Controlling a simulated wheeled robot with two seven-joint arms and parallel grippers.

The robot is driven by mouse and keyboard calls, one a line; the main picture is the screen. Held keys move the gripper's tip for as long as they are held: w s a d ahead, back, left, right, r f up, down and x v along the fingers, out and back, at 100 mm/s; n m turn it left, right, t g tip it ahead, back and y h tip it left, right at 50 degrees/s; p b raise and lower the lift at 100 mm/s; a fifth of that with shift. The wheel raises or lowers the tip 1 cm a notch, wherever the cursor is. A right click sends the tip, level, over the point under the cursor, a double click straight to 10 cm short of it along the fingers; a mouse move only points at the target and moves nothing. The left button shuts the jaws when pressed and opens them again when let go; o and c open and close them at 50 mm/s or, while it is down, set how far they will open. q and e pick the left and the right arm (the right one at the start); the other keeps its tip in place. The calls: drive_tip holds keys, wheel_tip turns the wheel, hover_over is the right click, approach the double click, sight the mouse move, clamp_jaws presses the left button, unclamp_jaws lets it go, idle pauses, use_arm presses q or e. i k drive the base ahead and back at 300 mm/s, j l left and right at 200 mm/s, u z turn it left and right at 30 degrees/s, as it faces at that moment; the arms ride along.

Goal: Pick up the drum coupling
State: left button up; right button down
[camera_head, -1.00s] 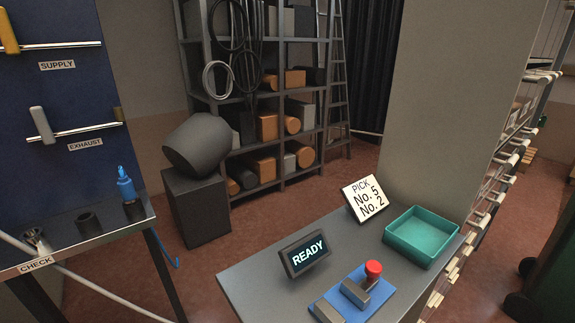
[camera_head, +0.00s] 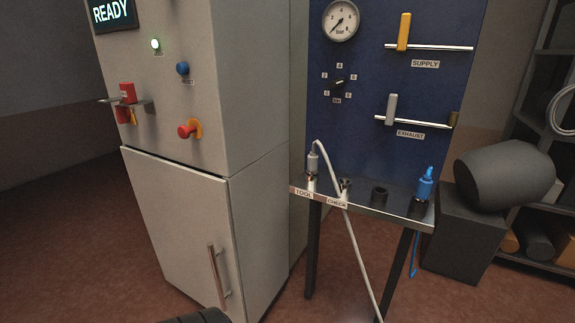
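No part in view is labelled as the drum coupling. A small shelf (camera_head: 375,206) under the blue panel holds several fittings. A grey coupling (camera_head: 313,163) with a pale hose stands upright at the TOOL label. A metal fitting (camera_head: 345,186) is at the CHECK label. A blue coupling (camera_head: 425,186) stands upright in a dark holder at the shelf's right end, with a blue line hanging below. I cannot tell which is the drum coupling. Neither gripper can be made out.
A grey cabinet (camera_head: 178,220) with a READY screen, buttons and a door handle stands at left. The blue panel (camera_head: 350,110) carries a gauge and SUPPLY and EXHAUST levers. A dark drum-like cylinder (camera_head: 504,174) lies on a block (camera_head: 462,230) at right.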

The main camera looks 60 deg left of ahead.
sight(311, 169)
drive_tip(key=u, duration=1.65)
